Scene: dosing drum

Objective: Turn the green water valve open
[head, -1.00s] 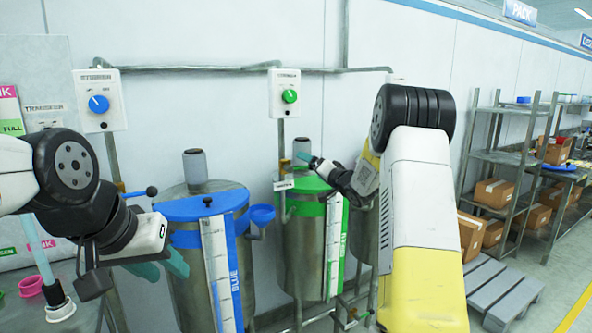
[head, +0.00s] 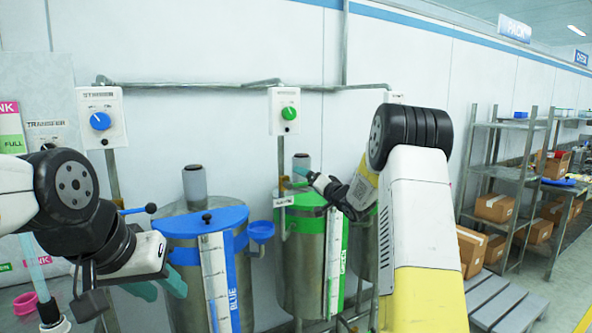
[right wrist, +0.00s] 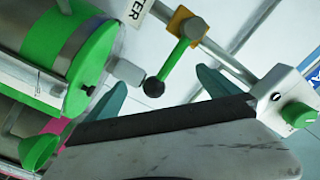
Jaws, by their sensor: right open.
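The green water valve has a green lever (right wrist: 180,62) with a black ball knob (right wrist: 153,87), on a yellow-brown body clamped to a grey pipe. My right gripper (right wrist: 160,80) is open, its teal fingers on either side of the knob in the right wrist view; no contact shows. My left gripper (head: 158,289) appears open and empty, low at the left in front of the blue drum (head: 184,296).
A control box with a green knob (head: 289,113) is on the wall above the green drum; its knob also shows in the right wrist view (right wrist: 298,114). A green funnel (right wrist: 39,150) sits beside the drum. Shelves with boxes (head: 494,207) stand at the right.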

